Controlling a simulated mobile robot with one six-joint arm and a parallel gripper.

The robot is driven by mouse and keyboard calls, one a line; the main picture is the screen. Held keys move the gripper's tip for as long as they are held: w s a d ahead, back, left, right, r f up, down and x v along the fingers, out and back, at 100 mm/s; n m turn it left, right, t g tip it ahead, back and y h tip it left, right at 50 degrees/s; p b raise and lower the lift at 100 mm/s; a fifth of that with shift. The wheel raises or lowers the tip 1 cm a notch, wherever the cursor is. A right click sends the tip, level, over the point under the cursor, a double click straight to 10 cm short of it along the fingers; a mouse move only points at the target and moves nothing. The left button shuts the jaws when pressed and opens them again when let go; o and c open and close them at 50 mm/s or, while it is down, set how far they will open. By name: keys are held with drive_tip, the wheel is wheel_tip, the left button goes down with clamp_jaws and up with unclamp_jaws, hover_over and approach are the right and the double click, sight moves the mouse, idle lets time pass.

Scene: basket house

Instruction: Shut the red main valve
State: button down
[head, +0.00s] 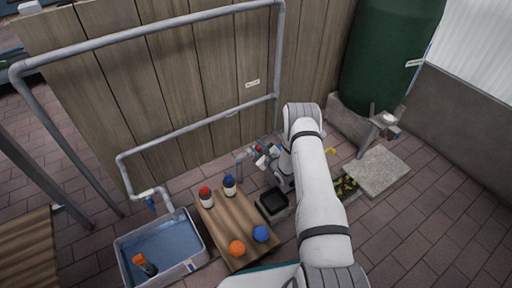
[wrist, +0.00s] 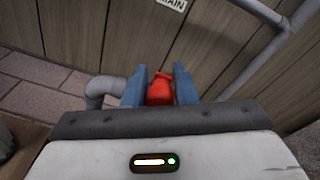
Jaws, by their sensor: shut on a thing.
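The red main valve (wrist: 159,90) shows in the wrist view as a red handle between the two blue fingers of my gripper (wrist: 159,86). The fingers are shut on the handle, one on each side. A white label reading "MAIN" (wrist: 172,3) is on the wooden wall above it. In the head view my gripper (head: 262,158) is at the pipe by the wooden wall, and my arm covers part of that area. The valve is mostly hidden there. I cannot tell the handle's exact turn.
A low wooden table (head: 228,216) holds two bottles, an orange ball (head: 236,248) and a blue ball (head: 261,233). A water tub (head: 163,250) stands left of it. A black container (head: 272,203) sits near my gripper. A green tank (head: 390,55) stands at right. Paving at right is clear.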

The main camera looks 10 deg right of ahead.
drive_tip(key=shift+s+d+f, duration=0.2)
drive_tip(key=shift+d+f, duration=0.2)
drive_tip(key=shift+f, duration=0.1)
drive_tip(key=c, duration=1.5)
unclamp_jaws()
drive_tip(key=shift+o, duration=1.3)
drive_tip(key=shift+w+r, duration=0.1)
drive_tip(key=shift+a+r, duration=0.1)
drive_tip(key=shift+a, duration=0.05)
drive_tip(key=shift+s+d+r+p, duration=0.15)
drive_tip(key=shift+s+d+p, duration=0.05)
drive_tip(key=shift+s+p, duration=0.15)
drive_tip(key=f+p+v, duration=0.1)
drive_tip(key=p+v, duration=0.1)
drive_tip(key=v, duration=0.4)
drive_tip(key=shift+s+r, duration=0.4)
drive_tip(key=shift+s, duration=0.05)
drive_tip(key=shift+d, duration=0.1)
